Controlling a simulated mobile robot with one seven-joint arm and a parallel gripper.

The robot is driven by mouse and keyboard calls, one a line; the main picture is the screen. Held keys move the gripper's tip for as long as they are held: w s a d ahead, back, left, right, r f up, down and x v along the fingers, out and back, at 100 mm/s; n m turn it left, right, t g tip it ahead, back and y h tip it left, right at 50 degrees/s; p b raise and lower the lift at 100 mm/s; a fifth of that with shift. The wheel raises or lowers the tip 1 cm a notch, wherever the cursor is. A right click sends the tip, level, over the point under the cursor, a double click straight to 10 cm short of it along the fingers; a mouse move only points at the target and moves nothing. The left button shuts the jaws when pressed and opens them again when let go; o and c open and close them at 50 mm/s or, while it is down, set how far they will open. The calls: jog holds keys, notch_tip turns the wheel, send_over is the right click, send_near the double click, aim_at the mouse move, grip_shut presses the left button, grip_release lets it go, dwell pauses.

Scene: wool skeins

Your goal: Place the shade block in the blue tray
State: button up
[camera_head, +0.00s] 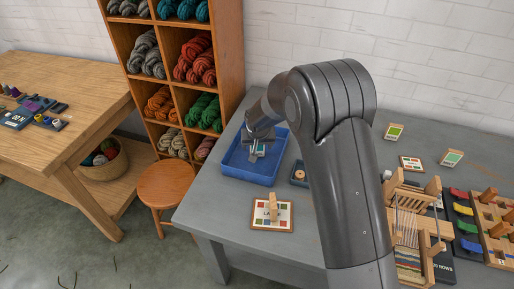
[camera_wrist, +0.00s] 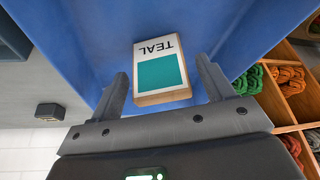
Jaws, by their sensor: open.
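The shade block (camera_wrist: 163,75) is a wooden-edged block with a white face, a teal patch and the printed word TEAL. It is in the blue tray (camera_head: 243,176), whose blue surface (camera_wrist: 85,45) fills much of the wrist view. My gripper (camera_wrist: 164,86) is open, with one finger on each side of the block's lower part in the picture and a visible gap on both sides. In the head view my gripper (camera_head: 258,147) is low over the tray, and the block (camera_head: 260,151) shows small beneath it. I cannot tell whether the block rests fully on the tray floor.
A small dark tray with a wooden ring (camera_head: 300,174) stands right of the blue tray. A swatch board (camera_head: 285,222) with an upright wooden piece is in front. A loom (camera_head: 410,240) and several swatch cards (camera_head: 411,163) are at the right. A yarn shelf (camera_head: 230,80) stands behind left.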

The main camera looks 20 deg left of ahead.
jog(key=v, duration=0.9)
jog(key=shift+s, duration=0.15)
jog(key=shift+d+r, duration=0.1)
jog(key=s+d+r+m, duration=0.1)
jog(key=s+d+r, duration=0.2)
jog(key=d+r, duration=0.4)
jog(key=s+d+r+m+t, duration=0.1)
jog(key=s+d+r, duration=0.25)
jog(key=d, duration=0.45)
jog(key=s+d+r+m, duration=0.1)
jog(key=s+d+r, duration=0.2)
jog(key=d+r, duration=0.4)
jog(key=s+d, duration=0.6)
jog(key=s, duration=0.3)
jog(key=s+d+r+m+h, duration=0.1)
jog(key=s+d, duration=0.6)
jog(key=s, duration=0.2)
jog(key=shift+s+d+r+m+t+h, duration=0.15)
jog(key=shift+s+d+m+t+h, duration=0.15)
jog(key=shift+s, duration=0.1)
